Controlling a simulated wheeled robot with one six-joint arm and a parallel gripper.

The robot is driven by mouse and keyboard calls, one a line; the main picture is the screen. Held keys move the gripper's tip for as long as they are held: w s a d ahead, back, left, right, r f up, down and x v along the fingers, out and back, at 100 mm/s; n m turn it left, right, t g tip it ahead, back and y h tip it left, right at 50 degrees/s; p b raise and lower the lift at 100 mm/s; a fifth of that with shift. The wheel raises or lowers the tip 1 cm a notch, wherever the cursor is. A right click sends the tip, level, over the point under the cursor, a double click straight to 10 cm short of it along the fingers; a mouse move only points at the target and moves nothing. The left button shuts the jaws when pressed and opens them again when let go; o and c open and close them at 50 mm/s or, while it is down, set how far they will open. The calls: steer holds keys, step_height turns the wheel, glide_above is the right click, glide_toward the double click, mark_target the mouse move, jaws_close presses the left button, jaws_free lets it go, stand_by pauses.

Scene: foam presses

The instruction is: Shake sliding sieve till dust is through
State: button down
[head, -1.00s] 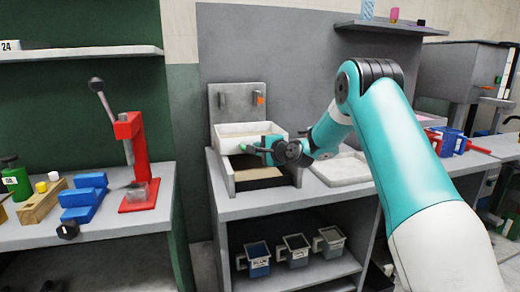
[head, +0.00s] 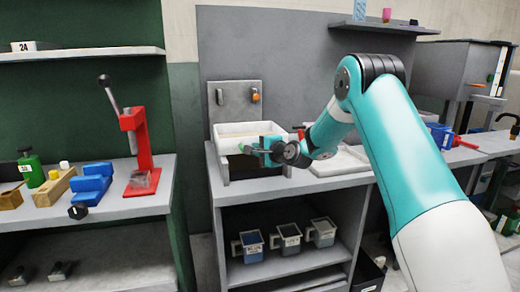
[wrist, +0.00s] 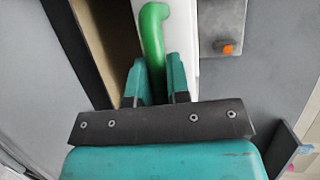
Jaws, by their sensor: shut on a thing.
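The sliding sieve is a shallow white open tray (head: 228,144) on a grey box frame (head: 219,168) on the bench. A green curved handle sticks out from the sieve; in the wrist view the handle (wrist: 152,22) runs down between my fingers. My gripper (head: 262,151) is at the front of the sieve, and in the wrist view my gripper (wrist: 156,82) is shut on this handle. The white sieve edge (wrist: 183,38) shows beside it. The sieve's inside looks pale; I cannot tell whether dust lies in it.
A grey plate with an orange knob (head: 255,96) stands behind the sieve. A white tray (head: 340,164) lies to its right. A red lever press (head: 140,150) stands on the left bench. Several labelled mugs (head: 289,238) stand on the shelf below.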

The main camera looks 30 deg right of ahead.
steer(key=c, duration=1.1)
jaws_free()
steer(key=b+v, duration=0.3)
steer(key=v, duration=1.4)
steer(key=shift+s, duration=0.25)
